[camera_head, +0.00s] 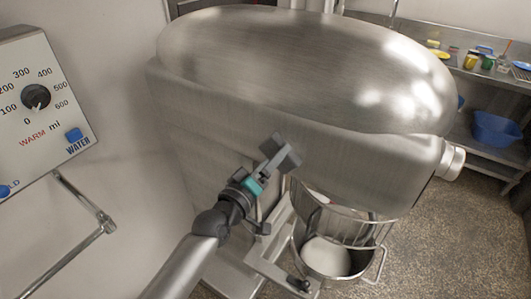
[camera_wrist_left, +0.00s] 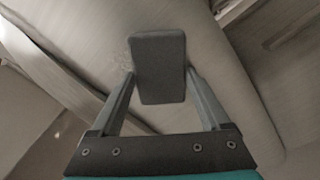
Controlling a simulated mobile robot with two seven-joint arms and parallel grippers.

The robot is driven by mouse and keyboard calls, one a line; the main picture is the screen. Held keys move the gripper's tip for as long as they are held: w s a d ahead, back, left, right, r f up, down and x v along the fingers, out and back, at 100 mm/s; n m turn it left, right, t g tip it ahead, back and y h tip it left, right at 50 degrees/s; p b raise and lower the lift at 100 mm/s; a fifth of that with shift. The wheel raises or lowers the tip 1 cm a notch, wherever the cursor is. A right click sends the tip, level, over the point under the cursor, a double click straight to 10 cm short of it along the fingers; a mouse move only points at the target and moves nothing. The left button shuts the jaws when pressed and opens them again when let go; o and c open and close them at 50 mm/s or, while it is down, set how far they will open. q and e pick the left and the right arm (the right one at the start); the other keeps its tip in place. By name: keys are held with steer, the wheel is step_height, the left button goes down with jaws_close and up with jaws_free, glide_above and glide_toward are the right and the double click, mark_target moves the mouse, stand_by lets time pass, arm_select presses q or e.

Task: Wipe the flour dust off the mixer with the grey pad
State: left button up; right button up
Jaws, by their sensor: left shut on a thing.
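The mixer (camera_head: 290,75) is a large brushed-metal machine with a rounded head that fills the middle of the head view. My left gripper (camera_head: 270,162) is at the lower side of the mixer head. It is shut on the grey pad (camera_head: 280,152), a dark rectangular block. In the left wrist view the grey pad (camera_wrist_left: 158,68) sits between the two fingertips, in front of the mixer's metal surface (camera_wrist_left: 225,75). A faint pale speckled patch, perhaps flour dust (camera_wrist_left: 122,58), shows just left of the pad. I cannot tell whether the pad touches the metal. My right gripper is not in view.
A metal bowl (camera_head: 328,262) with a wire guard (camera_head: 340,222) is below the mixer head. A water control panel (camera_head: 42,105) and a pipe (camera_head: 85,240) are on the left wall. A steel bench with a blue basin (camera_head: 495,130) is at the back right. The floor at right is clear.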

arm_select(q)
steer(key=shift+s+d+p, duration=0.6)
steer(key=shift+s+d, duration=0.2)
steer(key=shift+d, duration=0.35)
steer(key=shift+s+d+p, duration=0.55)
steer(key=shift+s+d, duration=0.25)
steer(key=shift+d, duration=0.3)
